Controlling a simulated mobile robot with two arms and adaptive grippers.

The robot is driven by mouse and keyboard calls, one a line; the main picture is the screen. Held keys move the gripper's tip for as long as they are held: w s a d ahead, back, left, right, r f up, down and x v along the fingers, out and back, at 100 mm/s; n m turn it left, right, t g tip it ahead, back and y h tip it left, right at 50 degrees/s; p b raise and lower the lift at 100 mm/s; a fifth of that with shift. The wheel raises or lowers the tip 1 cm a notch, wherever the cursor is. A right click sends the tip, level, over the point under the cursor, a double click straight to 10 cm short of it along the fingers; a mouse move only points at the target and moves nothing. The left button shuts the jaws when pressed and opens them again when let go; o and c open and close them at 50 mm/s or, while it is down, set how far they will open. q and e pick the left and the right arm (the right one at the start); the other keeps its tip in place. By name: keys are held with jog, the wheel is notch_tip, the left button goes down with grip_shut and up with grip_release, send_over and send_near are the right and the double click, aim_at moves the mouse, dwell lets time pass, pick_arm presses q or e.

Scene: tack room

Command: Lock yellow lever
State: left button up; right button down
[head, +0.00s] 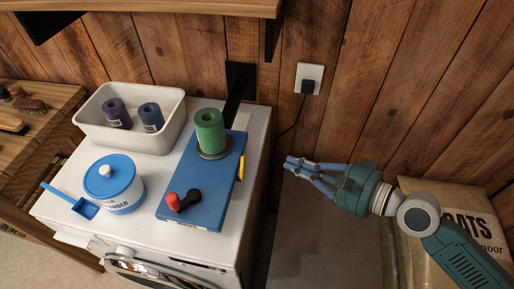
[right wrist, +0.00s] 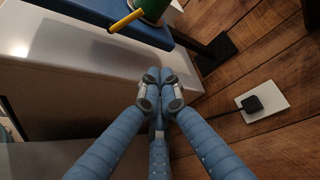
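The yellow lever (head: 241,168) is a small bar on the right side of the blue board (head: 188,205). It points along that side in the head view. In the right wrist view the yellow lever (right wrist: 125,22) sticks out from the board's edge at the top, near the green spool. My right gripper (head: 289,163) is to the right of the lever, apart from it, over the gap beside the white machine. In the right wrist view its fingertips (right wrist: 160,88) are together with nothing between them. My left gripper is not in view.
The board lies on a white washing machine (head: 62,205) and carries a green spool (head: 210,130) and a red-knobbed crank (head: 174,201). A white bin (head: 160,143), blue-lidded tub (head: 112,178) and blue scoop (head: 84,207) stand left. A wall socket (head: 309,78) is behind.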

pick_arm(q)
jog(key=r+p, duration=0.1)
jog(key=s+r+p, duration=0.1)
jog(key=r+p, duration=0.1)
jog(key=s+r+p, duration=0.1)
jog(key=p, duration=0.1)
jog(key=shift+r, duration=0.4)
pick_arm(e)
jog(key=w+a, duration=0.2)
jog(key=a, duration=0.7)
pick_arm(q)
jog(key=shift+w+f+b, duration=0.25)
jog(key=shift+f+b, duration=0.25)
pick_arm(e)
jog(key=shift+s+a+r+n+t, duration=0.1)
jog(key=shift+s+r+n+t, duration=0.15)
jog(key=shift+r+n+t, duration=0.05)
